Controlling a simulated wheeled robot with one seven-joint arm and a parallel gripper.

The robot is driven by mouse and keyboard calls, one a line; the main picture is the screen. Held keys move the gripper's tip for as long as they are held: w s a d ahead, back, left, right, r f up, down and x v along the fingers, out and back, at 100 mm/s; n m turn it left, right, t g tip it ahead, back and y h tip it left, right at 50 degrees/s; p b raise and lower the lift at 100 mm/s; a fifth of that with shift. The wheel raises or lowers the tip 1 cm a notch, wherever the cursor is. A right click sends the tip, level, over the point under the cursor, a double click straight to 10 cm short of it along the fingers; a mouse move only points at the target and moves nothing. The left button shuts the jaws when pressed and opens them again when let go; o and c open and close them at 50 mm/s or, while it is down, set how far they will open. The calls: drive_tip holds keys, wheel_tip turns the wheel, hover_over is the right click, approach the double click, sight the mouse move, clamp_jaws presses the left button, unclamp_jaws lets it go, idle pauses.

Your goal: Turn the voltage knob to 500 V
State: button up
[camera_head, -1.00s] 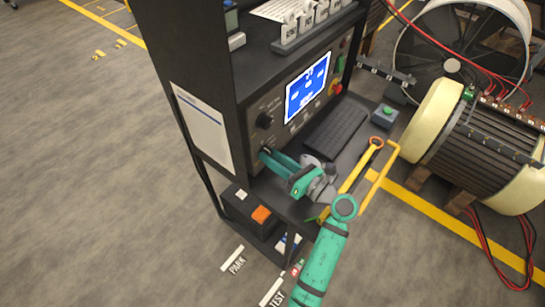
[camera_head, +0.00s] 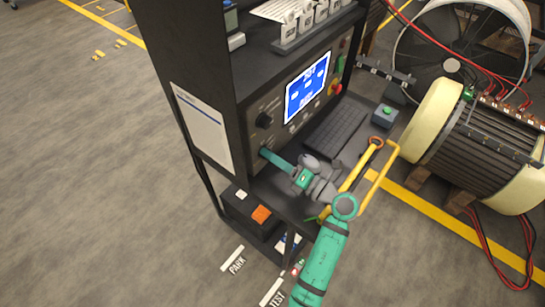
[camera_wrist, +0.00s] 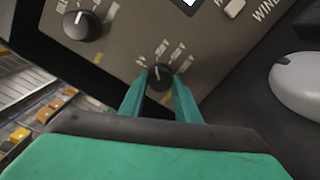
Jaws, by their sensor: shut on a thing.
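The voltage knob (camera_wrist: 160,76) is a small black round knob with a pale pointer line on the grey panel, with white markings above it. My gripper (camera_wrist: 160,88) has its two green fingers on either side of this knob, shut on it. The pointer looks roughly upright in the wrist view; the marking it meets is too small to read. In the head view my gripper (camera_head: 263,153) reaches the lower left of the panel (camera_head: 262,138), and its fingers hide the knob.
A larger black knob (camera_wrist: 82,25) sits up and left of the gripped one; it also shows in the head view (camera_head: 264,120). A lit blue screen (camera_head: 307,88), a keyboard (camera_head: 336,125) and a grey mouse (camera_wrist: 298,85) lie to the right.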

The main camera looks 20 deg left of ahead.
drive_tip(key=m, duration=1)
drive_tip(key=shift+w, duration=0.1)
drive_tip(key=shift+m, duration=0.3)
idle(0.3)
drive_tip(key=o, duration=1)
drive_tip(key=shift+o, duration=0.2)
drive_tip(key=v, duration=1.1)
drive_tip(key=shift+w, duration=0.15)
